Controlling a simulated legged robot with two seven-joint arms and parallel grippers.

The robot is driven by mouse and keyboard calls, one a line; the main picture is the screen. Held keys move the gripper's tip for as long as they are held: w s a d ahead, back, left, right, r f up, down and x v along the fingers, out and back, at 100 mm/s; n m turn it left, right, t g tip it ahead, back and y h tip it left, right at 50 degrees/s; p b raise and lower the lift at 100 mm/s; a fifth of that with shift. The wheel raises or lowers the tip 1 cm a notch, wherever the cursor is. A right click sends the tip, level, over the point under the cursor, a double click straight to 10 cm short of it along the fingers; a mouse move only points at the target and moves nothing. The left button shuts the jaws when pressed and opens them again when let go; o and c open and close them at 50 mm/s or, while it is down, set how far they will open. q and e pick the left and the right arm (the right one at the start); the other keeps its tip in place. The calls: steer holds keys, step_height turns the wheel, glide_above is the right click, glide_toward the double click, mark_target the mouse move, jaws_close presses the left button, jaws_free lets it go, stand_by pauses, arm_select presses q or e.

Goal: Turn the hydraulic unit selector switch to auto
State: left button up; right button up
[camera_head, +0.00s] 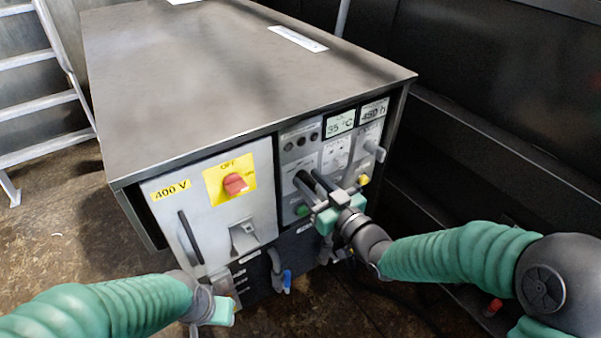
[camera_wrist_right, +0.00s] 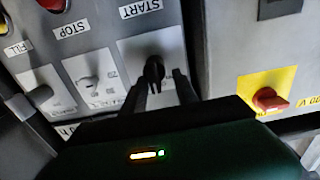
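The selector switch (camera_wrist_right: 153,70) is a black knob on a light plate below the START label in the right wrist view. My right gripper (camera_wrist_right: 160,88) has its two dark fingers apart, one on each side of the knob. I cannot tell whether they touch it. In the head view my right gripper (camera_head: 310,184) is at the front panel of the grey hydraulic unit (camera_head: 230,75), and its fingers largely hide the switch. The switch's position text is too small to read. My left gripper (camera_head: 222,311) is low in front of the unit, its fingers unclear.
A red OFF switch (camera_head: 234,184) on a yellow plate sits left of my right gripper. A green button (camera_head: 302,210), a yellow button (camera_head: 363,179) and a grey handle (camera_head: 374,150) are close to it. A ladder (camera_head: 45,95) stands at the far left.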

steer(key=shift+d, duration=0.6)
steer(key=shift+c, duration=0.6)
steer(key=shift+s+a, duration=0.1)
steer(key=shift+a, duration=0.25)
jaws_close()
arm_select(q)
steer(key=shift+s+d+r, duration=0.1)
steer(key=shift+d+r, duration=0.1)
steer(key=shift+d, duration=0.1)
arm_select(e)
steer(key=shift+d, duration=0.1)
